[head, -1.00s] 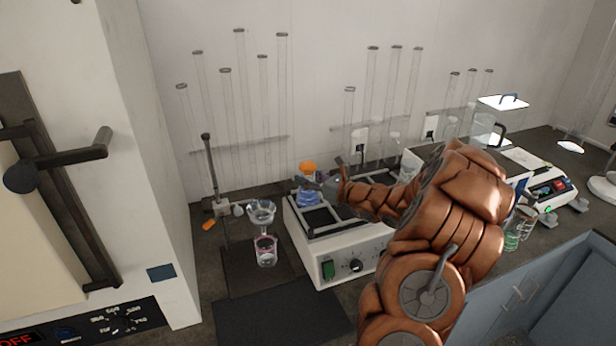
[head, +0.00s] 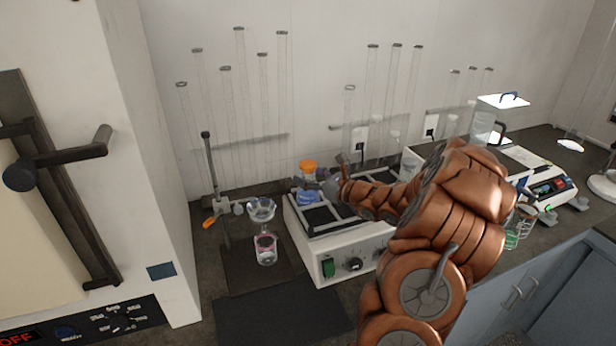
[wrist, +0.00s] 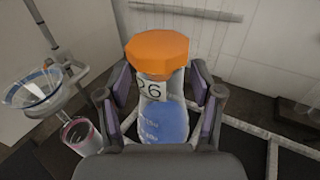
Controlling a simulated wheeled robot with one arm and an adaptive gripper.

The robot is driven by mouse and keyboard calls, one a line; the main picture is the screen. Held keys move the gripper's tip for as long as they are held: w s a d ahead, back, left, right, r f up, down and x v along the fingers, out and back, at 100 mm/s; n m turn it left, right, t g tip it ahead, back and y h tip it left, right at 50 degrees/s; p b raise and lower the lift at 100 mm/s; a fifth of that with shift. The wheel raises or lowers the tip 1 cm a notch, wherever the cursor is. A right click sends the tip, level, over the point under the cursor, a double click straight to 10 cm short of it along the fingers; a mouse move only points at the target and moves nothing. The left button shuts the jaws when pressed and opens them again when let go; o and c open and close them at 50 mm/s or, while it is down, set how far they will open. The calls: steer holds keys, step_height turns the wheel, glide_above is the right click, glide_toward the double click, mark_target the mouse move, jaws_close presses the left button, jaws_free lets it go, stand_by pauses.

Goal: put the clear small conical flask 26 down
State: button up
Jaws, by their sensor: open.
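The clear small conical flask 26 (wrist: 153,92) has an orange cap, a label reading 26 and blue contents. In the head view the flask (head: 307,196) stands upright at the back left of the shaker's black platform. My gripper (wrist: 160,105) is open, with a finger on either side of the flask. Small gaps seem to show between the pads and the glass. In the head view my arm hides part of the gripper. The flask's base is hidden in the wrist view by the gripper body.
The white shaker (head: 335,250) has a railed black platform with free room in front of the flask. A stand with a glass funnel (head: 261,211) over a beaker (head: 265,249) is close on the left. Glass tubes stand along the wall behind. A balance (head: 548,188) is to the right.

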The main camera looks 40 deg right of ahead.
steer(key=b+v, duration=0.2)
steer(key=v, duration=0.9)
steer(key=shift+s+d, duration=0.1)
steer(key=shift+s, duration=0.25)
steer(key=a+r+n+g+y, duration=0.2)
steer(key=a+n+g+y, duration=0.55)
steer(key=a, duration=1.15)
steer(key=s+a+n+g, duration=0.2)
steer(key=s+a+n, duration=0.1)
steer(key=a+n, duration=0.3)
steer(key=s+a+n+g, duration=0.3)
steer(key=s+a+n, duration=0.1)
steer(key=a, duration=0.5)
steer(key=s+a+f+n+g+h, duration=0.2)
steer(key=s+a+n+g+h, duration=0.15)
steer(key=s, duration=0.25)
steer(key=s+a+f+n+g+h, duration=0.2)
steer(key=s+n, duration=0.2)
steer(key=s, duration=0.3)
steer(key=s+d+n+h, duration=0.6)
steer(key=s+d+n, duration=0.1)
steer(key=s, duration=0.2)
steer(key=shift+s+f+n+g+h, duration=0.25)
steer(key=shift+s+n+g+h, duration=0.05)
steer(key=shift+s+n+h, duration=0.1)
